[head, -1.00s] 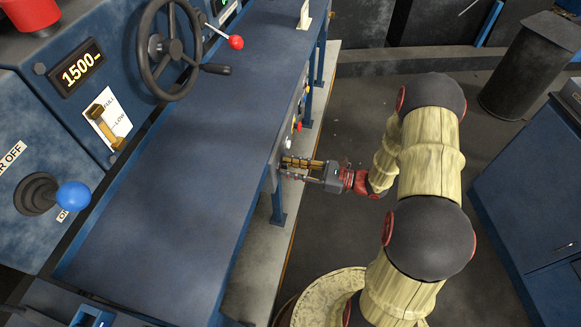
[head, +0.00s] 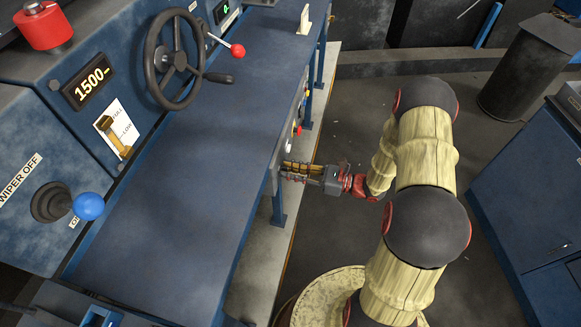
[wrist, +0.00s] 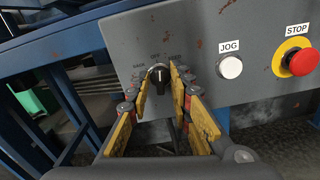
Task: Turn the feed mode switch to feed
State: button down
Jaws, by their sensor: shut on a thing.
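The feed mode switch (wrist: 158,74) is a black rotary knob with a pale mark on a grey panel in the wrist view. Labels are around it: BACK at upper left, OFF above, FEED at upper right. The pale mark points up, near OFF. My gripper (wrist: 160,88) has its yellow-padded fingers on both sides of the knob, shut on it. In the head view my gripper (head: 286,171) is at the panel on the bench's right side; the knob is hidden there.
A white JOG button (wrist: 230,67) and a red STOP button (wrist: 301,62) sit right of the switch on the same panel. The blue bench top (head: 190,170) is above the panel. Dark floor (head: 335,125) lies open beside the arm.

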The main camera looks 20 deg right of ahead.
jog(key=shift+m+p, duration=3.6)
jog(key=shift+m, duration=0.2)
jog(key=shift+w+d, duration=0.1)
jog(key=c, duration=1.9)
grip_release()
jog(key=shift+f, duration=0.1)
jog(key=v, duration=1.2)
